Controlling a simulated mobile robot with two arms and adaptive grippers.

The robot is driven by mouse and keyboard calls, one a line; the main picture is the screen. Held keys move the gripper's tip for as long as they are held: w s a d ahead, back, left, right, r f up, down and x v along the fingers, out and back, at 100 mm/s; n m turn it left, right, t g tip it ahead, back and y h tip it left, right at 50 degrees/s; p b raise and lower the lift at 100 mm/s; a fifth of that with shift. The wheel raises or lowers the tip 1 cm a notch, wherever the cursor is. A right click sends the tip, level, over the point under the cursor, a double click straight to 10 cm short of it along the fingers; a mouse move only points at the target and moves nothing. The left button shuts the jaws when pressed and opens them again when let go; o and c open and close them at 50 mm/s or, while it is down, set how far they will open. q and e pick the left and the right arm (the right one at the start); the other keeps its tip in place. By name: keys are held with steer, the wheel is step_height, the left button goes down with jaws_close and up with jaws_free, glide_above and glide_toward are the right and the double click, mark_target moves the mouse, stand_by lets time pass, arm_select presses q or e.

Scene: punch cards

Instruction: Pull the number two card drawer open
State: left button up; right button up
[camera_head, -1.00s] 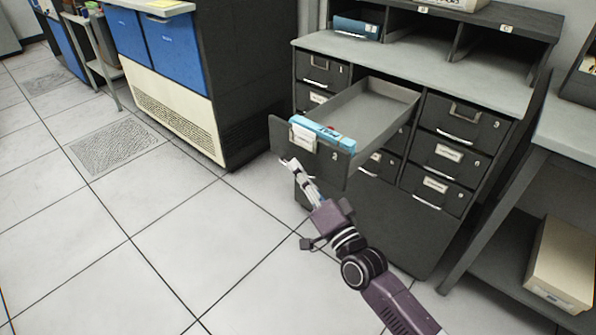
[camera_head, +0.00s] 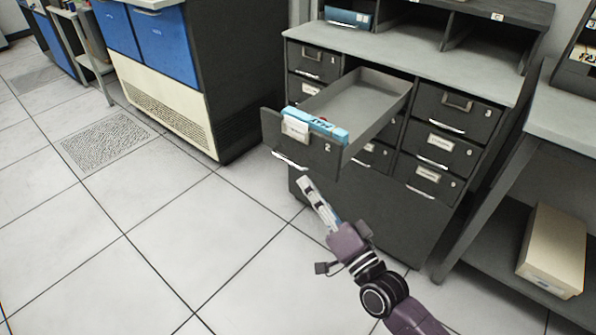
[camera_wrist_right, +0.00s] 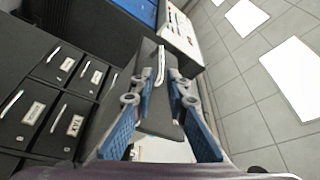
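In the right wrist view the drawer front (camera_wrist_right: 150,110) and handle (camera_wrist_right: 161,66) lie beyond the fingers. My right gripper (camera_head: 306,183) is just below and in front of the drawer, apart from the handle. Its two blue-padded fingers (camera_wrist_right: 167,80) are spread with nothing held between them. My left gripper is not in view.
A blue lettered pack (camera_head: 318,124) sits at the drawer's front edge. The other drawers (camera_head: 455,110) are shut. A side table (camera_head: 565,120) with a beige box (camera_head: 553,250) below stands at right. A blue-panelled machine (camera_head: 160,40) stands at left. The tiled floor in front is clear.

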steer(key=v, duration=0.4)
stand_by(0.4)
